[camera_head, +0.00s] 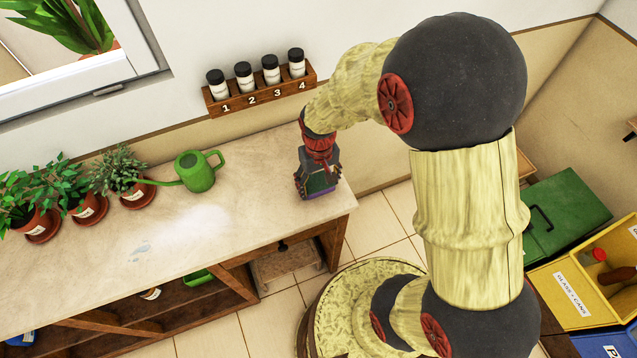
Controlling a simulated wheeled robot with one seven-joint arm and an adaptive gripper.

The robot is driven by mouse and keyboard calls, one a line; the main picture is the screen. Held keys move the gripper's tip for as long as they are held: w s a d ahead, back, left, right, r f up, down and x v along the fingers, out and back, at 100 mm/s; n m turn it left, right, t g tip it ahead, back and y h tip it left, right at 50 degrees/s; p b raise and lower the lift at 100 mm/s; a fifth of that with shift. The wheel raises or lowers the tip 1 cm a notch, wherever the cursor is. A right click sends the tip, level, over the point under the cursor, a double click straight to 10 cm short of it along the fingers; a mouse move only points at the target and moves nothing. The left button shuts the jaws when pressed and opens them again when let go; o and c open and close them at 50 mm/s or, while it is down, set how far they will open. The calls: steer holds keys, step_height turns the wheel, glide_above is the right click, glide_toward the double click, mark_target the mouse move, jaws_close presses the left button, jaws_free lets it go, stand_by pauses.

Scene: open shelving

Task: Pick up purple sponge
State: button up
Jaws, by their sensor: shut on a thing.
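The purple sponge (321,194) shows as a small purple strip with a green part above it, near the right end of the counter (237,228). My gripper (318,188) points down over it and is shut on it, with dark fingers on both sides. Most of the sponge is hidden by the fingers. I cannot tell whether the sponge touches the counter top or is slightly above it.
A green watering can (196,173) and several potted plants (133,196) stand on the counter to the left. A wooden rack (262,92) with numbered jars is on the wall behind. Bins, one yellow (567,295), stand at the right. The counter's middle is clear.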

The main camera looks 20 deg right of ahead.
mark_target(319, 184)
steer(key=shift+r, duration=0.45)
step_height(319, 184, up, 2)
steer(key=shift+r+p, duration=0.25)
steer(key=shift+p, duration=0.25)
steer(key=s+a+r+p, duration=0.3)
steer(key=s+r, duration=0.6)
steer(key=s, duration=0.4)
steer(key=shift+s+a+r, duration=0.15)
steer(key=shift+a, duration=0.55)
steer(key=shift+o, duration=0.7)
steer(key=shift+p, duration=0.3)
steer(key=c, duration=0.4)
